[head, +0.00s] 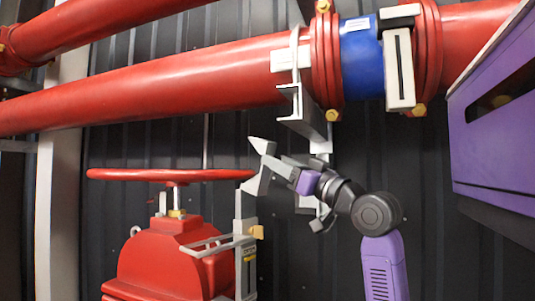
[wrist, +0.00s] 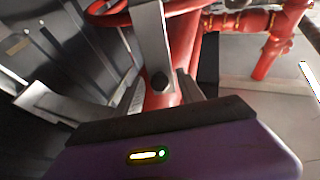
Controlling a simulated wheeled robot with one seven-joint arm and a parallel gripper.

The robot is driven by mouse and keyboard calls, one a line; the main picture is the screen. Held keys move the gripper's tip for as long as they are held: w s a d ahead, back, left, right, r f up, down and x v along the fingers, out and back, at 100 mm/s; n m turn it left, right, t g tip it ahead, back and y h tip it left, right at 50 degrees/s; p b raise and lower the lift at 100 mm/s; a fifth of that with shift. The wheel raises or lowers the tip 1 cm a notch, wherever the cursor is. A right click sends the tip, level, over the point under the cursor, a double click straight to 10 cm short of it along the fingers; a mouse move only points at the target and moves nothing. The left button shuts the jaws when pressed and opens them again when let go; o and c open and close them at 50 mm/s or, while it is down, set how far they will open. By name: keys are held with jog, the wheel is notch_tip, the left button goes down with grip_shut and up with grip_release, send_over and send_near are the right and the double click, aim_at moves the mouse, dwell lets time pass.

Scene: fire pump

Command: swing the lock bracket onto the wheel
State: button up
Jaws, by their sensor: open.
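The red handwheel (head: 170,175) lies flat on top of the red valve in the head view. Part of its rim shows at the top of the wrist view (wrist: 110,12). The grey lock bracket (head: 215,243) sticks out sideways below the wheel, apart from it, beside an upright grey post (head: 245,275). My gripper (head: 259,166) is open and empty at the wheel's right edge, above the bracket. In the wrist view a grey bar (wrist: 150,40) with a dark round end stands between my spread fingers. I cannot tell whether it is part of the bracket.
The red valve body (head: 165,260) stands under the wheel. A thick red pipe (head: 170,85) with a blue section (head: 361,58) runs overhead, with a grey pipe support (head: 303,110) close above my gripper. A purple cabinet (head: 495,130) is at the right. A dark ribbed wall is behind.

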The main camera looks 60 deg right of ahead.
jog(key=shift+p+x, duration=0.55)
jog(key=shift+x, duration=1.6)
jog(key=shift+c, duration=0.3)
jog(key=shift+d, duration=0.1)
grip_shut()
